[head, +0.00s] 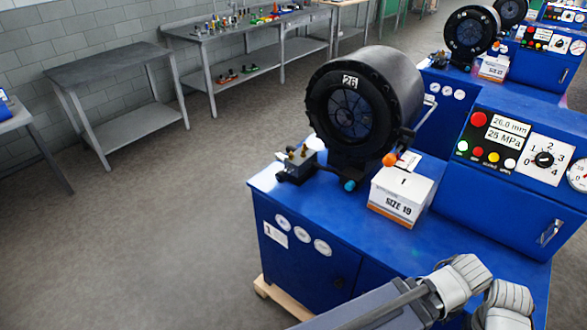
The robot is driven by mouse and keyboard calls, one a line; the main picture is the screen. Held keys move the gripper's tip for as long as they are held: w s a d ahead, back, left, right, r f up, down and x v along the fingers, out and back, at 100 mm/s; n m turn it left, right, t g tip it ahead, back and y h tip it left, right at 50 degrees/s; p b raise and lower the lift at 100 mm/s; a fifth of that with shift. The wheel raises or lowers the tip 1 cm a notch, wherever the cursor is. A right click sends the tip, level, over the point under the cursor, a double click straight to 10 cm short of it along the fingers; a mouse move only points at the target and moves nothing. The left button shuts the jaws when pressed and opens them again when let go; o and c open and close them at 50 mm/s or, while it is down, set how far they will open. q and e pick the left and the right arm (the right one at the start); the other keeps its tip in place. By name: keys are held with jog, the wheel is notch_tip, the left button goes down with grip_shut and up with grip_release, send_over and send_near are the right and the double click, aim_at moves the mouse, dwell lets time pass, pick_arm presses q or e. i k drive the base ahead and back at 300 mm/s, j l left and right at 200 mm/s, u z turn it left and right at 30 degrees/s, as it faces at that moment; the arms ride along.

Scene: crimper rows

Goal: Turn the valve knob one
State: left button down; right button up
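The valve knob is a small black round knob (544,160) on a white dial plate marked 0 to 4. The plate sits on the slanted blue control panel (490,180) of the nearest crimper, at the right of the head view. The knob's exact pointer angle is too small to read. My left gripper (493,289) is at the bottom right, well below the knob in the picture and not touching it. Its two pale, segmented fingers stand apart with a gap between them, and nothing shows in the gap. My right gripper is not in view.
The near crimper has a black round head (350,110) marked 26 and a white SIZE 19 box (402,193) on its blue top. Red, green, yellow and white buttons and a gauge (578,175) flank the dial. More crimpers stand behind.

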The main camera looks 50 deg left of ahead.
aim_at(281, 176)
jog(key=u, duration=1.5)
